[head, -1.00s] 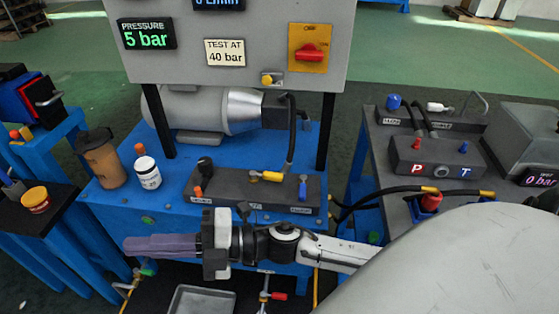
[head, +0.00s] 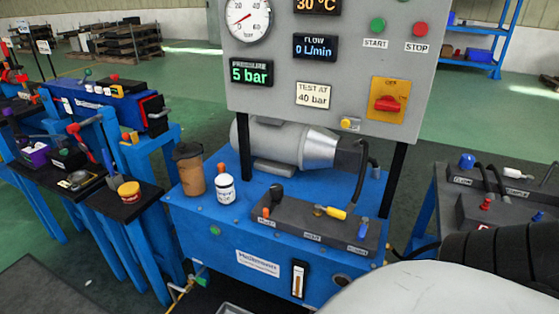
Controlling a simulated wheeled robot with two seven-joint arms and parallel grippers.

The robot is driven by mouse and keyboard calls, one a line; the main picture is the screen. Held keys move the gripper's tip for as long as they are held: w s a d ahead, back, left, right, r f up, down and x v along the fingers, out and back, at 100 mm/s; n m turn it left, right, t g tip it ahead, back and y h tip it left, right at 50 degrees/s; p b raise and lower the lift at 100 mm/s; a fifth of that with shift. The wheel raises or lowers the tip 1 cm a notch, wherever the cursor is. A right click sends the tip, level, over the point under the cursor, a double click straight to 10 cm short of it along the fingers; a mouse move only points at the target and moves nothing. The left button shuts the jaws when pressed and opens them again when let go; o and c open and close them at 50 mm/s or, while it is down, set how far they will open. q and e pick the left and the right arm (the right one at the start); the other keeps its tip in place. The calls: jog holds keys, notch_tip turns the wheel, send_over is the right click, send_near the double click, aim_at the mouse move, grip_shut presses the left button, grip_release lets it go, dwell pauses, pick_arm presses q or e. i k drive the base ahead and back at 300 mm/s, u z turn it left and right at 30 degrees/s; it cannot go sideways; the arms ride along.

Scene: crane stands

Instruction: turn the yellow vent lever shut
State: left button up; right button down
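The yellow vent lever (head: 336,213) sits on top of the dark valve block (head: 300,220) on the blue pump stand. Its handle points to the right, roughly along the block's length. The labels on the block's front are too small to read surely. Neither gripper is in view. Parts of my own body fill the lower right corner.
A brown cup (head: 190,174) and a white bottle (head: 226,189) stand left of the block. The grey panel (head: 335,95) rises behind it on black posts and reads 5 bar. A black hose (head: 361,175) curves down at the block's right end. Another bench (head: 450,190) is at right.

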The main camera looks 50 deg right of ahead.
aim_at(333, 212)
jog(key=u, duration=0.1)
jog(key=i, duration=2)
jog(key=z, duration=2.8)
